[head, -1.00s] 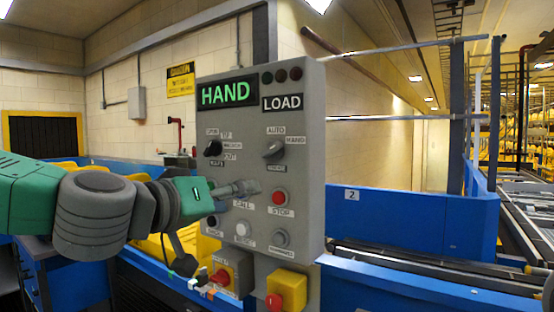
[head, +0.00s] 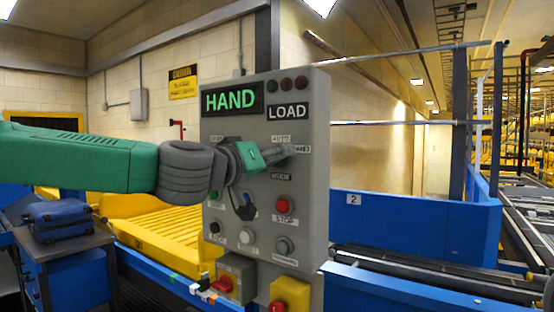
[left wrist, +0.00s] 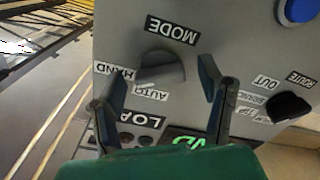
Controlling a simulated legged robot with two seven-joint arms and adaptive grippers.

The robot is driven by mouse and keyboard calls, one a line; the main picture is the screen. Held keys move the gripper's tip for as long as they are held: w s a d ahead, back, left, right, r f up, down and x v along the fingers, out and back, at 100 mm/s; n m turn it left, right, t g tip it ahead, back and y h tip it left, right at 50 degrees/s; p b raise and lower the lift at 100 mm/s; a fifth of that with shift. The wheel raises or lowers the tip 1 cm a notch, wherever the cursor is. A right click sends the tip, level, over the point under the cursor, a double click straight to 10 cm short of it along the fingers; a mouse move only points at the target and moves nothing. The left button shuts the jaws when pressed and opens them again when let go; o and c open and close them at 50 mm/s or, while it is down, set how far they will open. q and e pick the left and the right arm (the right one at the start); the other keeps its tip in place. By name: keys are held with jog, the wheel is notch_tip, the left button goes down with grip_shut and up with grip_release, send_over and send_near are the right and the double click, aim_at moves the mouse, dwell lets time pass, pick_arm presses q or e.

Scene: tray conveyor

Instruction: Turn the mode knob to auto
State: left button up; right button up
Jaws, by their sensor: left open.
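The grey mode knob (left wrist: 163,67) sits on the panel between the MODE label (left wrist: 172,30) and the AUTO label (left wrist: 150,94). The HAND label (left wrist: 113,70) is beside it. In the left wrist view my open left gripper (left wrist: 163,66) has one finger on each side of the knob, with gaps visible; contact cannot be told. In the head view the left gripper (head: 288,153) is in front of the knob and mostly hides it. The green display (head: 231,98) reads HAND. My right gripper is not in view.
The grey control panel (head: 318,200) also carries a red STOP button (head: 284,204), a black route knob (left wrist: 290,107), a blue button (left wrist: 298,10) and a yellow-boxed red button (head: 290,291). A blue suitcase (head: 65,219) and yellow tray (head: 165,232) lie left.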

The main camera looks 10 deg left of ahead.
pick_arm(q)
jog(key=shift+w+a+f, duration=0.1)
jog(key=shift+w+a, duration=0.3)
jog(key=shift+a, duration=0.1)
jog(key=shift+d, duration=0.45)
jog(key=shift+c, duration=0.8)
jog(key=shift+s+d, duration=0.1)
jog(key=shift+d, duration=0.3)
jog(key=c, duration=1)
jog(key=shift+a, duration=0.15)
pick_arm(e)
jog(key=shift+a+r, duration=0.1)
pick_arm(q)
jog(key=shift+a, duration=0.1)
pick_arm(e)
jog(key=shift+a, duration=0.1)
pick_arm(q)
jog(key=shift+n, duration=0.3)
jog(key=n+b, duration=0.1)
jog(key=n, duration=0.3)
jog(key=shift+n, duration=0.4)
jog(key=n+b, duration=0.2)
jog(key=n, duration=0.4)
jog(key=shift+b, duration=0.3)
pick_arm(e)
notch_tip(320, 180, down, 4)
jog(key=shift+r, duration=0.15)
pick_arm(q)
jog(key=shift+f+n, duration=0.1)
jog(key=shift+n, duration=0.3)
